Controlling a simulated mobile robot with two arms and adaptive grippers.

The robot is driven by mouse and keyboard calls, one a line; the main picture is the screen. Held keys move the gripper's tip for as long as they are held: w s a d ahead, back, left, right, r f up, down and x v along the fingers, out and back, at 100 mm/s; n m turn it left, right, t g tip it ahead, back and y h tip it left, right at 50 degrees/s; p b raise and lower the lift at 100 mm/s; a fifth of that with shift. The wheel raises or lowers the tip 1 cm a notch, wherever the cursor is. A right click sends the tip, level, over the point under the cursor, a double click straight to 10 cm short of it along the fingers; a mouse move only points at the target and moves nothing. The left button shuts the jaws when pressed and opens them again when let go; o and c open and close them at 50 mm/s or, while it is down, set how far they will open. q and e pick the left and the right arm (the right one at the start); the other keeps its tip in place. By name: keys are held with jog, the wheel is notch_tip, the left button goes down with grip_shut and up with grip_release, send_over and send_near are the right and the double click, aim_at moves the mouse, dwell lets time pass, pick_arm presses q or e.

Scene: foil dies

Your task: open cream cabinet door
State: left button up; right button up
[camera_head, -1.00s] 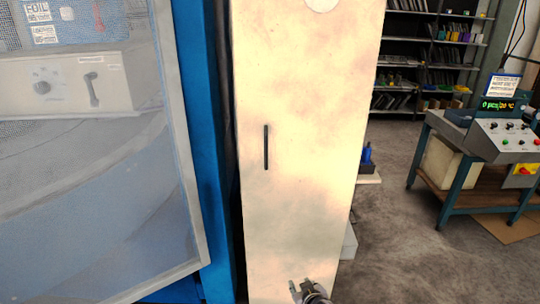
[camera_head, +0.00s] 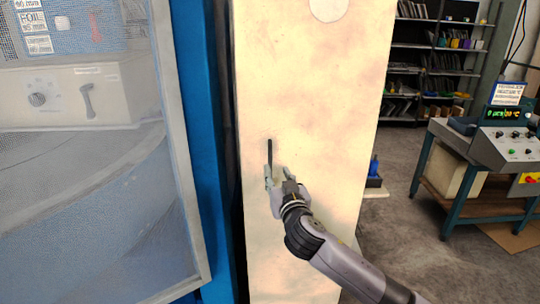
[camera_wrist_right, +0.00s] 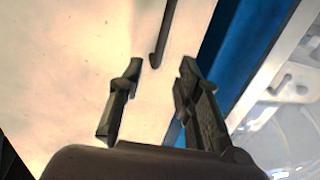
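The cream cabinet door (camera_head: 310,90) stands upright in the middle of the head view and looks shut. Its handle (camera_head: 270,152) is a thin dark vertical bar near the left edge. My right gripper (camera_head: 274,174) is at the lower end of the handle. In the right wrist view my right gripper (camera_wrist_right: 155,95) is open, its two fingers apart with nothing between the tips. There the handle (camera_wrist_right: 162,38) runs down from the top edge, just beyond the fingertips and between their lines. I cannot tell whether a finger touches it. My left gripper is not in view.
A blue frame (camera_head: 205,150) and a mesh-covered machine panel (camera_head: 90,200) stand close on the left. On the right are a control bench (camera_head: 470,185), dark shelves (camera_head: 435,60) and open grey floor (camera_head: 400,230).

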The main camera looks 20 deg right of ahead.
aim_at(271, 159)
jog(key=w, duration=0.2)
jog(key=w+p, duration=0.1)
jog(key=w, duration=0.5)
jog(key=shift+w+d+p, duration=0.2)
jog(key=shift+d+p, duration=0.1)
jog(key=shift+d, duration=0.05)
jog(key=shift+w, duration=0.75)
jog(key=shift+c, duration=0.2)
grip_shut()
